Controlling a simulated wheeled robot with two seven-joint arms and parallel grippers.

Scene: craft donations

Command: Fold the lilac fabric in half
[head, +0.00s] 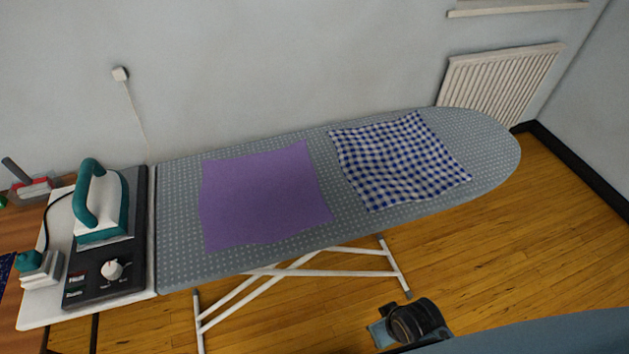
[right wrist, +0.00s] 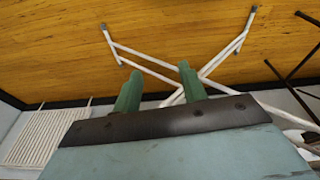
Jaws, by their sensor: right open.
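The lilac fabric (head: 265,195) lies flat and unfolded on the left-middle part of the grey dotted ironing board (head: 178,228). Its edges are slightly wavy. My right gripper shows in the right wrist view (right wrist: 160,88), with its two green fingers apart and nothing between them. It is away from the fabric, with the board's legs and the floor behind it. Part of my right arm shows low in the head view, in front of the board. My left gripper is in neither view.
A blue-and-white checked cloth (head: 398,160) lies right of the lilac fabric, with a narrow gap between. A teal iron (head: 100,205) stands on a dark control base (head: 105,275) at the board's left end. A radiator (head: 500,82) is behind the board's right end.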

